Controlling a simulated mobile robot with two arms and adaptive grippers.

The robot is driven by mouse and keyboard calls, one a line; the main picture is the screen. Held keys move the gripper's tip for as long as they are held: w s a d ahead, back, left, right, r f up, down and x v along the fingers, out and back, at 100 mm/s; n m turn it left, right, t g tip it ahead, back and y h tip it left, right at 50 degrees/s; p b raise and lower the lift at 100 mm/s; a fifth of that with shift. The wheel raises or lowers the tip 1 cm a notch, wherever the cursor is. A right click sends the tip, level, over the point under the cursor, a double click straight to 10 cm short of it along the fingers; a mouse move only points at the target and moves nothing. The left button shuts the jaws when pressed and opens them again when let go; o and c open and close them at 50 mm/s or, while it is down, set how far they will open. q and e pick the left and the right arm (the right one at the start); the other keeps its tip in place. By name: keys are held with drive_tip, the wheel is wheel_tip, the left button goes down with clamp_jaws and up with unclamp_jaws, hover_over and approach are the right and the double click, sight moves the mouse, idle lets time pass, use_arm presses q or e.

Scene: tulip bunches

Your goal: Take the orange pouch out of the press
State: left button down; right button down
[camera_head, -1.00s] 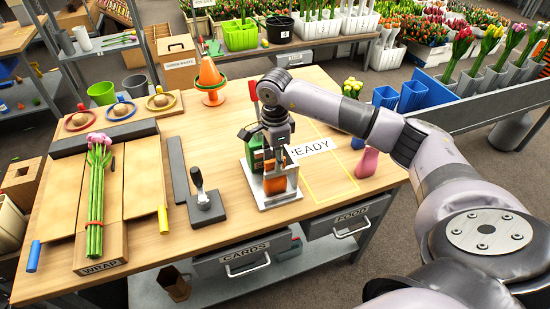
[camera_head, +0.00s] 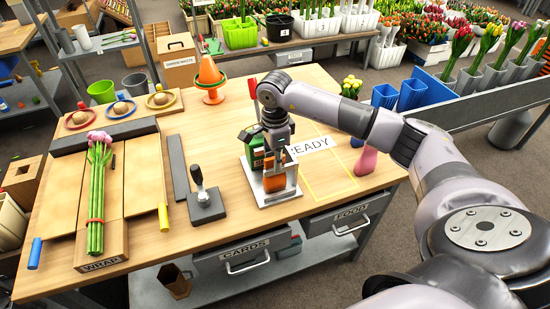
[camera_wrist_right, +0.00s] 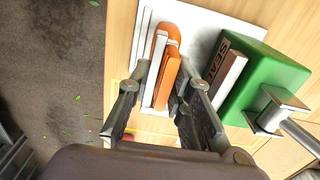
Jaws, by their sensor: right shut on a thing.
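The orange pouch (camera_head: 274,184) stands upright in the press, between pale upright plates; it also shows in the right wrist view (camera_wrist_right: 160,88). The press has a green block (camera_head: 255,158) marked SEAL (camera_wrist_right: 268,78) and a light metal base (camera_head: 283,196). My right gripper (camera_head: 277,163) points down over the press. In the right wrist view its fingers (camera_wrist_right: 168,78) lie on either side of the pouch, shut on it. The contact itself is partly hidden. My left gripper is out of view.
A black-handled block (camera_head: 205,203) and a dark bar (camera_head: 178,167) lie left of the press. A READY label and yellow-outlined area (camera_head: 330,178) lie to its right, with a pink vase (camera_head: 366,162). Tulips lie on the WRAP board (camera_head: 103,264) at left.

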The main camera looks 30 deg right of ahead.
drive_tip(key=c, duration=1.9)
unclamp_jaws()
drive_tip(key=shift+w+d+r, duration=0.15)
drive_tip(key=shift+w+r, duration=0.1)
drive_tip(key=shift+w, duration=0.05)
drive_tip(key=o, duration=0.3)
drive_tip(key=shift+w+f, duration=0.15)
drive_tip(key=shift+f, duration=0.05)
